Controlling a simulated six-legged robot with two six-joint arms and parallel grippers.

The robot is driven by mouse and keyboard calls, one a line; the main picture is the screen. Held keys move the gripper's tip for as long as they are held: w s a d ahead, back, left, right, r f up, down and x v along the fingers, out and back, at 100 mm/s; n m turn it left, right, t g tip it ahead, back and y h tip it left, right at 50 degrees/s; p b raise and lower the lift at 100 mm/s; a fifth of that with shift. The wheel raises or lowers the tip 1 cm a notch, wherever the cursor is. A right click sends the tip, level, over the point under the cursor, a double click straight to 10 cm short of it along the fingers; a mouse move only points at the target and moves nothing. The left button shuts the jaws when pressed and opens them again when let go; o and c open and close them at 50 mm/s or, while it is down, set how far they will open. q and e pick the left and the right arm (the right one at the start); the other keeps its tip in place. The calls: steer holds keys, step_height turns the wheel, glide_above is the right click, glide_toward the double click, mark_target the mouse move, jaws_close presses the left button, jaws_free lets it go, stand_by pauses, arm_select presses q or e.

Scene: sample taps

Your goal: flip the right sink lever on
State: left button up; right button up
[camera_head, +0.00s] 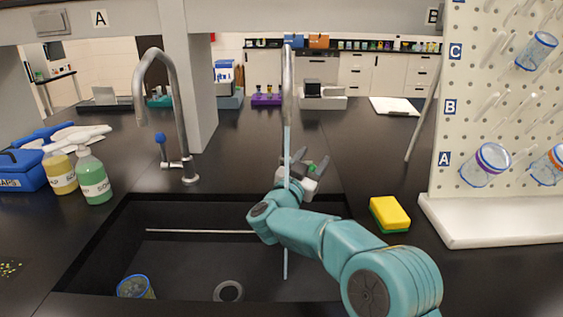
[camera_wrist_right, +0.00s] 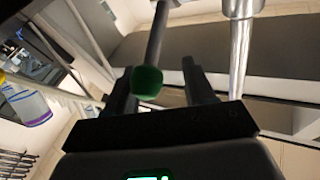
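The right sink tap (camera_head: 287,75) is a tall chrome spout behind the basin; its chrome post (camera_wrist_right: 241,45) also shows in the right wrist view. Its lever, a dark rod with a green tip (camera_wrist_right: 147,80), hangs between the fingers in the right wrist view. My right gripper (camera_head: 302,160) is at the base of this tap, partly hidden by the spout and my teal arm. Its two dark fingers (camera_wrist_right: 162,88) are apart, one each side of the green tip; I cannot tell whether either touches it. My left gripper is not in view.
The left tap (camera_head: 178,105) has a blue-tipped lever (camera_head: 161,139). The dark sink (camera_head: 190,215) holds a blue-rimmed cup (camera_head: 135,287). Soap bottles (camera_head: 93,176) stand left. A yellow sponge (camera_head: 389,213) and a white pegboard (camera_head: 480,110) stand right.

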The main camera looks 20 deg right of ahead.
steer(key=r+p, duration=0.1)
steer(key=p, duration=0.1)
steer(key=w+n+g+y+p, duration=0.1)
steer(key=p, duration=0.1)
steer(key=r+y+p, duration=0.1)
steer(key=p, duration=0.1)
steer(key=shift+w+d+r+n+g+p, duration=0.2)
steer(key=shift+w+r+n+g+p, duration=0.1)
steer(key=shift+p, duration=0.1)
arm_select(q)
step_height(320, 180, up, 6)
steer(key=shift+b, duration=1.25)
arm_select(e)
steer(key=f+v, duration=0.1)
steer(key=v, duration=1.5)
steer(key=shift+s, duration=0.2)
steer(key=shift+a, duration=0.15)
steer(key=shift+c, duration=0.2)
